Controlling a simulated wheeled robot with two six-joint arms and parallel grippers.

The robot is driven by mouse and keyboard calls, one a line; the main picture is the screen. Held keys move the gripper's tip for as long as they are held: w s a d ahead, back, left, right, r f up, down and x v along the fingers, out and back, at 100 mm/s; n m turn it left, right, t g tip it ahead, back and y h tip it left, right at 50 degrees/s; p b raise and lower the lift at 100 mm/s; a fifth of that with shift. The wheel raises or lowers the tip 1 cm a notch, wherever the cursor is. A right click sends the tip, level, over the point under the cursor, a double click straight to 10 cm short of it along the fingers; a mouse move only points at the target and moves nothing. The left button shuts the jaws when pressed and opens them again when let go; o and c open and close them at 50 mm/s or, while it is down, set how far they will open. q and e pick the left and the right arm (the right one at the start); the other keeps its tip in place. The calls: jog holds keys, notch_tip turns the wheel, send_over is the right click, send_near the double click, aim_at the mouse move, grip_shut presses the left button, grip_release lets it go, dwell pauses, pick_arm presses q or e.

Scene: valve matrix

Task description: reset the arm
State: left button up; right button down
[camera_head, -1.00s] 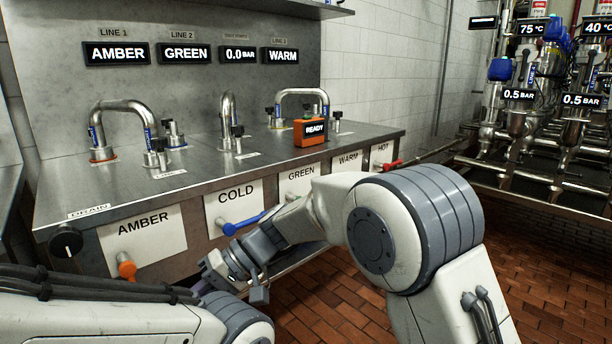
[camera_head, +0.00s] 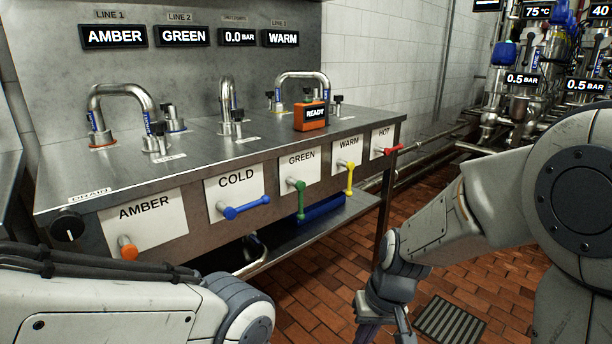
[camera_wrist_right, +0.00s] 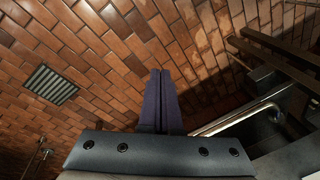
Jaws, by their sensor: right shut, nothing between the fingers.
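My right arm hangs to the right of the steel bench (camera_head: 75,185), clear of the valve handles. Its gripper (camera_wrist_right: 160,75) is shut and empty in the right wrist view, its dark fingers together above the brick floor. In the head view only the wrist and upper part of this gripper show at the bottom edge. My left arm (camera_head: 110,310) lies across the lower left; its gripper is out of view. On the bench front, the blue COLD handle (camera_head: 246,207) and red HOT handle (camera_head: 391,150) point sideways to the right. The green handle (camera_head: 299,199) and yellow handle (camera_head: 349,178) point down.
An orange AMBER handle (camera_head: 128,248) and a black knob (camera_head: 68,226) are at the front left. An orange READY box (camera_head: 311,116) stands on the bench top among steel taps. A floor drain grate (camera_head: 450,323) lies at right. Pipework (camera_head: 520,90) fills the back right.

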jog(key=s+d+f+t+h, duration=0.1)
jog(key=s+d+t+h, duration=0.15)
jog(key=d, duration=0.55)
jog(key=s+a+r+n+g+y, duration=0.1)
jog(key=s+a+r+n+g, duration=0.15)
jog(key=s+a, duration=0.45)
jog(key=s+a+r+n+g, duration=0.1)
jog(key=s+a+r+n, duration=0.25)
jog(key=s+a, duration=0.35)
notch_tip(320, 180, up, 37)
jog(key=p, duration=3.7)
jog(key=shift+s+d+n, duration=0.2)
jog(key=shift+s+n, duration=0.05)
jog(key=shift+n, duration=0.05)
